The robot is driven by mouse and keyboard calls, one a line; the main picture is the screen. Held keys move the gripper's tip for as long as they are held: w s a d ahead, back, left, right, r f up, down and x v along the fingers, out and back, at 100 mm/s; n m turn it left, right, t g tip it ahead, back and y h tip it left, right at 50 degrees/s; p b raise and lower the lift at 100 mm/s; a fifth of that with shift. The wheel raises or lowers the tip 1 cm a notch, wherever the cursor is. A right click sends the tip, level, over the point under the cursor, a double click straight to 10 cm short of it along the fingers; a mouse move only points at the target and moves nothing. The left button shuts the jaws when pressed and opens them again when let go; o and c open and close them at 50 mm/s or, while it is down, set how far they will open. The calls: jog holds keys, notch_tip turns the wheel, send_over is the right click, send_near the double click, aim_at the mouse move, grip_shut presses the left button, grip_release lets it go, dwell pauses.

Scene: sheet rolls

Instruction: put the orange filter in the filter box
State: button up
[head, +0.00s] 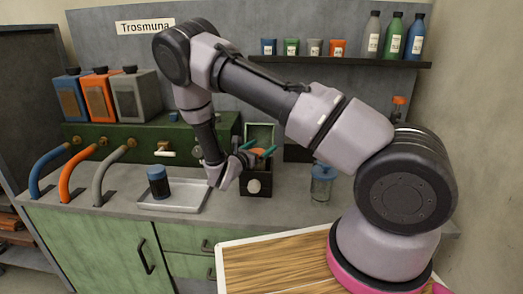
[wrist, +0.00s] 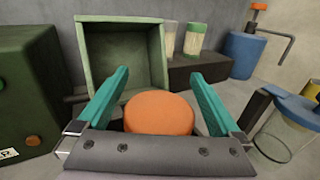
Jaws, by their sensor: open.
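The orange filter (wrist: 160,112) is a round disc between the two teal fingers of my gripper (wrist: 160,75). The fingers are open, with gaps beside the filter. In the head view, my gripper (head: 258,150) is over the filter box (head: 257,187), a dark box with a pale round knob on its front. The box's green lid (head: 261,131) stands open behind, and it also shows in the wrist view (wrist: 122,55). A bit of the orange filter (head: 259,153) shows at the box's mouth. Its underside is hidden, so I cannot tell what it rests on.
A metal tray (head: 187,206) with a dark blue cylinder (head: 158,182) stands left of the box. A blue-lidded glass jar (head: 322,185) stands to the right. A dark green unit (head: 135,142) with coloured hoses is behind left. A shelf (head: 350,62) with cups and bottles hangs above.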

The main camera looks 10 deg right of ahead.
jog(key=v, duration=1.2)
jog(key=s+d+r+m+g+y, duration=0.2)
jog(key=s+d+r+m+g, duration=0.35)
jog(key=d+r+m, duration=0.2)
jog(key=s+d+r+m+g+y, duration=0.2)
jog(key=s+d+r+m+g, duration=0.2)
jog(key=d+r+m+g, duration=0.4)
jog(key=s+r+m+t+y, duration=0.4)
jog(key=s+r+m+y, duration=0.1)
jog(key=r, duration=0.5)
jog(key=s+a+r+m+t+y, duration=0.1)
jog(key=s+r+m+t+y, duration=0.3)
jog(key=r+m, duration=0.6)
jog(key=s+y, duration=0.2)
jog(key=s, duration=0.1)
jog(key=shift+s+a, duration=0.35)
jog(key=shift+m, duration=0.25)
